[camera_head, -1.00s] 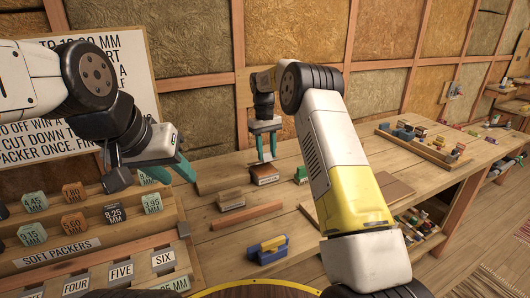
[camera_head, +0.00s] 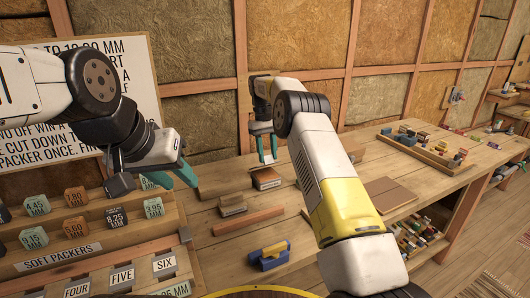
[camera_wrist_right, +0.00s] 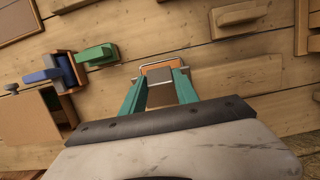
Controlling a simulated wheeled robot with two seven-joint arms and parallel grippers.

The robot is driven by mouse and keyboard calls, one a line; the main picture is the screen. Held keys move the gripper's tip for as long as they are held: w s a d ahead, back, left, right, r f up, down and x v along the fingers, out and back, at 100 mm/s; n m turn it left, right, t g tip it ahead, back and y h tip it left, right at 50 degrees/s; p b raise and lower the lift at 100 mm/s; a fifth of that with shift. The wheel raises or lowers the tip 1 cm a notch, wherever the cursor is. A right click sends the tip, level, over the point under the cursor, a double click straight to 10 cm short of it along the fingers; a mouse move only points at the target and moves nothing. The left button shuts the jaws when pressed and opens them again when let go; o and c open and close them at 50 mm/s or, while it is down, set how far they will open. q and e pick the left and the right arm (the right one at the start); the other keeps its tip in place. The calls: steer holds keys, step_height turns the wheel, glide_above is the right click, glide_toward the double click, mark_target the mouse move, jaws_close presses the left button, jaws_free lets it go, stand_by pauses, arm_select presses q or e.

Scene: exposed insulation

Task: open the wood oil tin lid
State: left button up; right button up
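A small brown box-like tin (camera_head: 266,178), apparently the wood oil tin, stands on the bench near the back wall. My right gripper (camera_head: 267,157) points down just above it in the head view. In the right wrist view, my right gripper (camera_wrist_right: 160,80) has its two teal fingers apart, with an orange-brown topped object (camera_wrist_right: 163,66) at their tips and a grey square part between them. I cannot tell whether the fingers touch it. The lid is too small to tell apart. My left gripper (camera_head: 174,178) is open and empty above the packer rack.
The packer rack (camera_head: 65,257) stands at the lower left. A tray (camera_head: 440,155) of small pieces is at the right.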

steer(key=o, duration=0.4)
steer(key=v, duration=0.3)
steer(key=shift+s+d+r, duration=0.1)
steer(key=shift+s+r, duration=0.1)
steer(key=shift+s, duration=0.05)
steer(key=shift+s+r, duration=0.15)
steer(key=shift+s, duration=0.05)
steer(key=s+a+r, duration=0.1)
steer(key=s, duration=1.4)
steer(key=shift+s, duration=0.35)
steer(key=shift+r, duration=0.15)
